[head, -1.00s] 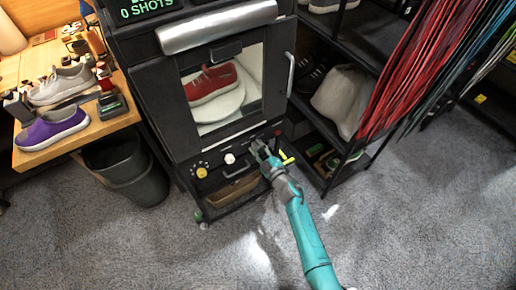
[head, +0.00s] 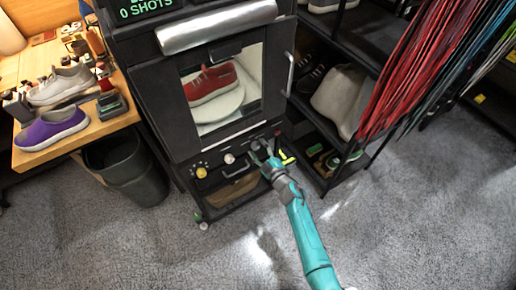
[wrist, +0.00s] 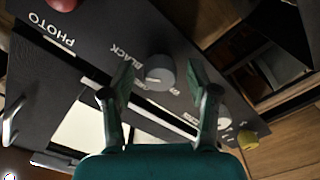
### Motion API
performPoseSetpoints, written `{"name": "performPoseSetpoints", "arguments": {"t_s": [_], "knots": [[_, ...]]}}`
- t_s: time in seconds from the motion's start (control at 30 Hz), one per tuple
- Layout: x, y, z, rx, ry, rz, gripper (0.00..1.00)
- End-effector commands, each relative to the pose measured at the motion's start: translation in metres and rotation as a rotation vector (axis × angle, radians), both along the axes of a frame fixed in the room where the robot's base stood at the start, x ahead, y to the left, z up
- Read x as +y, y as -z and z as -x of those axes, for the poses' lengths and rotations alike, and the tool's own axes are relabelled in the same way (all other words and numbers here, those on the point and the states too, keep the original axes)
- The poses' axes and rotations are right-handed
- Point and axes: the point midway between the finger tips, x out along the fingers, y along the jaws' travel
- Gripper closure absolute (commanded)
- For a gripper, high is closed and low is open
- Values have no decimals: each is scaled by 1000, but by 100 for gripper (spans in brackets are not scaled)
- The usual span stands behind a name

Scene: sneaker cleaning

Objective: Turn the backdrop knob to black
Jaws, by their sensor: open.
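A round grey knob (wrist: 160,72) sits on the dark panel in the wrist view, beside the printed word BLACK. My gripper (wrist: 160,85) is open, with one finger on each side of this knob in the picture. I cannot tell whether the fingers touch it. The direction the knob points is not clear. In the head view my gripper (head: 261,148) is at the right part of the photo booth's front panel, below the window, and hides the knob there. The photo booth (head: 155,110) holds a red shoe (head: 209,84) behind its window.
A pale knob (head: 229,158) and a yellow knob (head: 201,172) are to the left on the panel. A red PHOTO button (wrist: 62,4) is near the grey knob. A shelf (head: 325,125) stands close on the right. The carpet in front is clear.

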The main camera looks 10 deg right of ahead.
Motion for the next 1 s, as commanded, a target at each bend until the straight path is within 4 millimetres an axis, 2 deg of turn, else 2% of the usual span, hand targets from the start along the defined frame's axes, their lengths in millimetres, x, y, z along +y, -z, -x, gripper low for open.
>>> {"name": "performPoseSetpoints", "arguments": {"t_s": [0.17,0.4,0.6,0.8,1.0], "knots": [[-9,1,25,2,3,-1,41],[-23,1,70,2,4,0,41],[-32,1,97,2,3,-1,41],[-36,1,109,2,2,0,41],[-36,1,110,1,1,0,41]]}}
